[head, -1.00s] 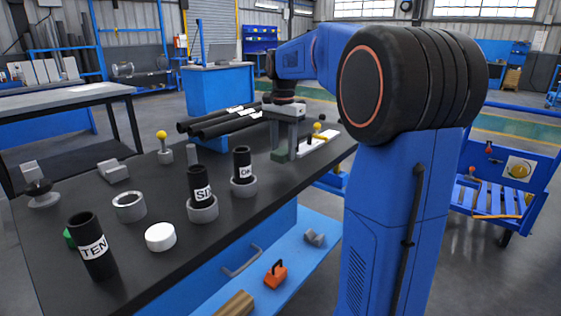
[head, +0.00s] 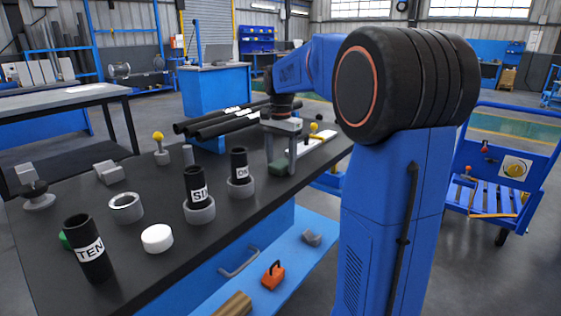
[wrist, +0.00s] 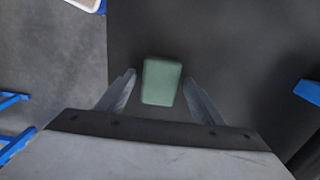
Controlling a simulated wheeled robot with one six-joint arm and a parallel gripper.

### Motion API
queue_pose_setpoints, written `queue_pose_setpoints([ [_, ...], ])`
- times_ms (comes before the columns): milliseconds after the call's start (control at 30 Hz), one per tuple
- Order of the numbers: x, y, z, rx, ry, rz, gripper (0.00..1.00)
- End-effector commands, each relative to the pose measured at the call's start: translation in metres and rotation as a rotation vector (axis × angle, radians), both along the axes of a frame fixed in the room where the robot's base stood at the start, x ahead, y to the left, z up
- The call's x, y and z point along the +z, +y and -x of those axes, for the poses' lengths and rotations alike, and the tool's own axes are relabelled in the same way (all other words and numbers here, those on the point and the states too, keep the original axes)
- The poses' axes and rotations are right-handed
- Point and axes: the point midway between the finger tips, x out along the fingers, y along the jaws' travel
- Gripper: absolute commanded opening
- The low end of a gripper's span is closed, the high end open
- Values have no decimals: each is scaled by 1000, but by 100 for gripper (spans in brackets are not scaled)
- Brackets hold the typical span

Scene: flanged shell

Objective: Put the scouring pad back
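A dark green block, which looks like the scouring pad (head: 279,168), lies on the black bench at my gripper (head: 281,155). In the wrist view the pad (wrist: 161,82) sits between the two spread fingers of my gripper (wrist: 160,78), with a visible gap on each side. My gripper points down and is open. In the head view the fingers partly overlap the pad's area. I cannot tell the exact height of the fingertips above the bench.
Several black tubes, one marked TEN (head: 88,250), stand at the front left, two in grey rings. A white puck (head: 157,238), an empty grey ring (head: 126,208) and a yellow-knobbed post (head: 160,148) stand nearby. Black pipes (head: 222,122) lie behind my gripper.

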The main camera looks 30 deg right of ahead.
Motion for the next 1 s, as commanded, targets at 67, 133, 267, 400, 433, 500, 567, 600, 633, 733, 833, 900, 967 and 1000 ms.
queue_pose_setpoints([
  [67, 0, 0, 0, 0, 0, 0, 61],
  [133, 1, 0, 0, 0, 0, 0, 61],
  [267, 10, 0, 0, 0, -1, 1, 61],
  [400, 31, 0, -1, 0, -4, 1, 61],
  [433, 37, 0, -1, 0, -4, 1, 61],
  [500, 51, 0, -1, 0, -4, 1, 61],
  [567, 63, 0, -1, 0, -4, 1, 61],
  [600, 71, 0, -1, 0, -3, 1, 61],
  [633, 77, 0, -1, 0, -4, 1, 61],
  [733, 94, 0, -1, 0, -3, 1, 61],
  [833, 107, 0, -1, 0, -2, 0, 61],
  [900, 114, 0, 0, 0, 0, 0, 61],
  [967, 118, 0, -1, 0, -1, 0, 61],
  [1000, 120, 0, -1, 0, -1, 1, 61],
])
